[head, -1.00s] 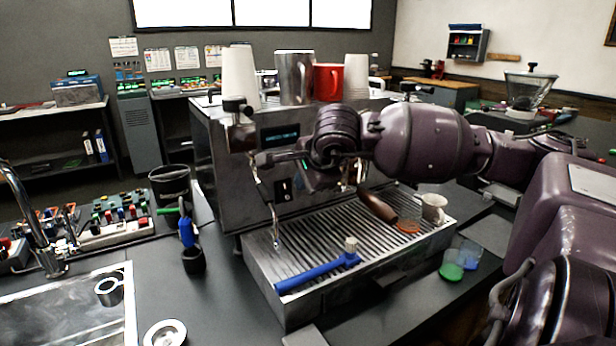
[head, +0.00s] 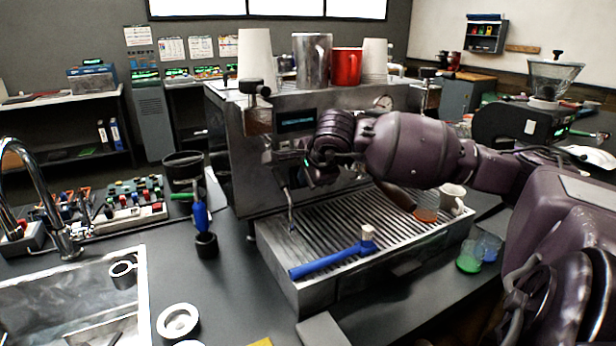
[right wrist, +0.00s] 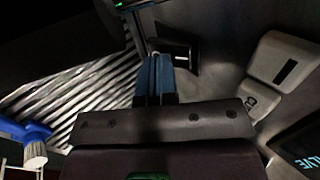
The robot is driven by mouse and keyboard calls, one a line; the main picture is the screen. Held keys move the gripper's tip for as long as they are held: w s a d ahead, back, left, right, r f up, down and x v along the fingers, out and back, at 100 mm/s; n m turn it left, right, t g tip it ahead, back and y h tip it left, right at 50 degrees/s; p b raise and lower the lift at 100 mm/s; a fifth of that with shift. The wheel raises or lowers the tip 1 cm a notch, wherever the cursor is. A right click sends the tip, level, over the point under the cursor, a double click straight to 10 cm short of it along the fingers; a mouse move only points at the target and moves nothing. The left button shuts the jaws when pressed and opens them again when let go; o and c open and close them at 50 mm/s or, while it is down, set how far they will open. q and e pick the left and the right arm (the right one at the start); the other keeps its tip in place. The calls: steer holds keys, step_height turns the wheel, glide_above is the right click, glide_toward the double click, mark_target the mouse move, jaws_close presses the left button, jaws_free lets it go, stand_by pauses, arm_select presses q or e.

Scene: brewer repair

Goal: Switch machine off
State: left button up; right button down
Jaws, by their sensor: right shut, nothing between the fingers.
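The steel espresso machine (head: 235,150) stands on the dark counter, with a small lit display (head: 296,121) on its front. My right gripper (head: 308,178) is in front of the machine's front panel, below the display. In the right wrist view its blue fingers (right wrist: 154,75) are shut and empty. Their tips are close beside a small black switch plate (right wrist: 181,50) on the panel; I cannot tell whether they touch it. The switch is hidden behind my gripper in the head view. The left gripper is not in view.
The drip tray (head: 285,262) below holds a blue-handled tool (head: 330,262), a portafilter (head: 397,196) and a white cup (head: 451,197). Steel and red mugs (head: 346,67) and stacked cups stand on top. A sink (head: 60,300) lies at left.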

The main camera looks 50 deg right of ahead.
steer(key=shift+w+d+f+b, duration=0.1)
steer(key=shift+w+f+b, duration=0.1)
steer(key=shift+f+b, duration=0.45)
steer(key=shift+s+r, duration=0.15)
steer(key=shift+r, duration=0.05)
steer(key=shift+w+r, duration=0.25)
steer(key=shift+r, duration=0.55)
